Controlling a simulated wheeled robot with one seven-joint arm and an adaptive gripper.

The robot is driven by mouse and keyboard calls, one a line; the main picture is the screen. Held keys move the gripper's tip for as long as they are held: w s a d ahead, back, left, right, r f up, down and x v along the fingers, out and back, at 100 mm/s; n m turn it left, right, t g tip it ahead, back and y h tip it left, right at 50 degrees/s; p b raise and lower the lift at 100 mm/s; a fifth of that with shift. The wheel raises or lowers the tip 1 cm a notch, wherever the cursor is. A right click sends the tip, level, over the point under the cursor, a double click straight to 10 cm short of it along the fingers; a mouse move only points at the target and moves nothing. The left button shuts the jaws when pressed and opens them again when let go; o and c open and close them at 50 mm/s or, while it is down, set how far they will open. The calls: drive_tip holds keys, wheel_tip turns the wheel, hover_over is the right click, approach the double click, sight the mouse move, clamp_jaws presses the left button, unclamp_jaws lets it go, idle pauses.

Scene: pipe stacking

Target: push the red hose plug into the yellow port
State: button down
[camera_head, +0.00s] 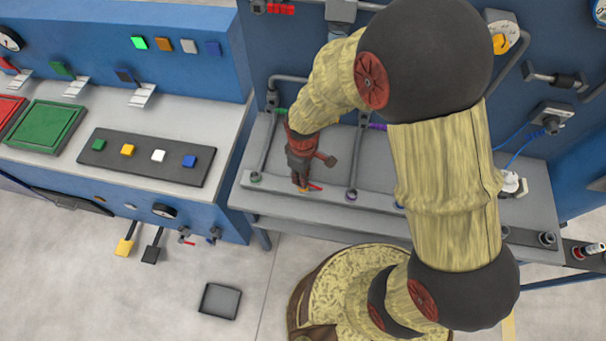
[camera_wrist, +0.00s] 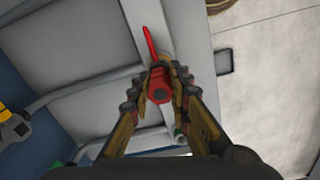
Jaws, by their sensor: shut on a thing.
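My gripper (camera_head: 300,178) points down at the front rail of the grey bench. In the wrist view, its two fingers (camera_wrist: 160,75) are closed around the red hose plug (camera_wrist: 159,90), which shows as a red block with a dark round end. A thin red pointed piece (camera_wrist: 149,44) shows beyond the fingertips, and a red tip (camera_head: 315,187) shows beside them in the head view. A small yellow-orange patch (camera_head: 304,189) at the fingertips looks like the yellow port, mostly hidden. I cannot tell whether the plug is in it.
On the same rail, a green-ringed port (camera_head: 256,178) lies to the left and a purple-ringed port (camera_head: 351,195) to the right. Grey pipes (camera_head: 268,140) rise behind. A button panel (camera_head: 145,156) stands on the left bench. A grey tray (camera_head: 220,301) lies on the floor.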

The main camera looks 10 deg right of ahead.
drive_tip(key=shift+f, duration=0.1)
drive_tip(key=c, duration=1.6)
unclamp_jaws()
wheel_tip(320, 180, up, 12)
